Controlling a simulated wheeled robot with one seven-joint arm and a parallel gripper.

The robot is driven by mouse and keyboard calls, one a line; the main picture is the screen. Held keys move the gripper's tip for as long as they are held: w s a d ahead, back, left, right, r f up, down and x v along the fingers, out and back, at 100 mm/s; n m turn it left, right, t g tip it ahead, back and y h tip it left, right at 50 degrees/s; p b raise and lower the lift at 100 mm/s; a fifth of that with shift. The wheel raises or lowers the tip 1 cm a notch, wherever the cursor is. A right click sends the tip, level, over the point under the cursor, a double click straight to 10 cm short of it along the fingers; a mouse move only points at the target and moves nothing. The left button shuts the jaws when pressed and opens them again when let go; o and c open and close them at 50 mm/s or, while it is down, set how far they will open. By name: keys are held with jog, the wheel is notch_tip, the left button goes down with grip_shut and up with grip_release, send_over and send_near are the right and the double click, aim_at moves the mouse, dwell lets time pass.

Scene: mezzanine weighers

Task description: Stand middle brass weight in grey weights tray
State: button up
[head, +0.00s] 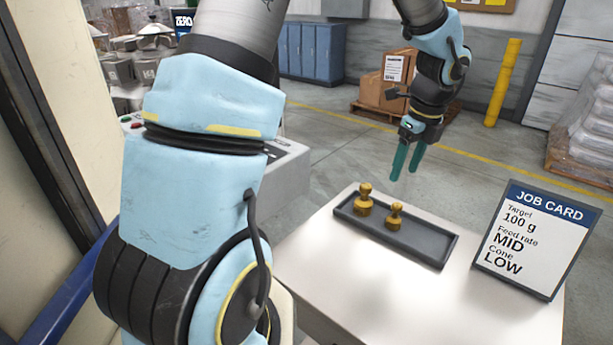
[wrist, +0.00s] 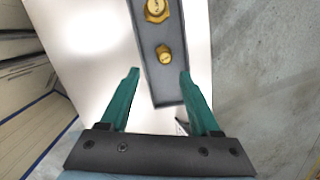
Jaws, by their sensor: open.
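The grey weights tray (head: 430,243) lies on a pale bench top, and its near end also shows in the wrist view (wrist: 168,92). Two brass weights stand upright in it. The larger weight (head: 364,201) is near the left end in the head view, and its top shows in the wrist view (wrist: 157,10). The smaller weight (head: 395,216) stands to its right and also shows in the wrist view (wrist: 164,54). I cannot tell whether either is the middle one. My gripper (head: 405,174) is open and empty above and behind the tray, its teal fingers (wrist: 159,72) pointing down.
A job card (head: 530,240) stands at the bench's right side. The tray's right end is bare, and the bench front (head: 350,290) is clear. Steel weighing equipment (head: 125,70) is at the back left. Cartons on a pallet (head: 385,92) and a yellow post (head: 503,83) stand behind.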

jog(key=s+a+n, duration=0.3)
jog(key=a+n, duration=1.1)
jog(key=s+a+n+h, duration=0.1)
jog(key=s+a+n, duration=0.2)
jog(key=a+n, duration=1.1)
jog(key=shift+a+r, duration=0.1)
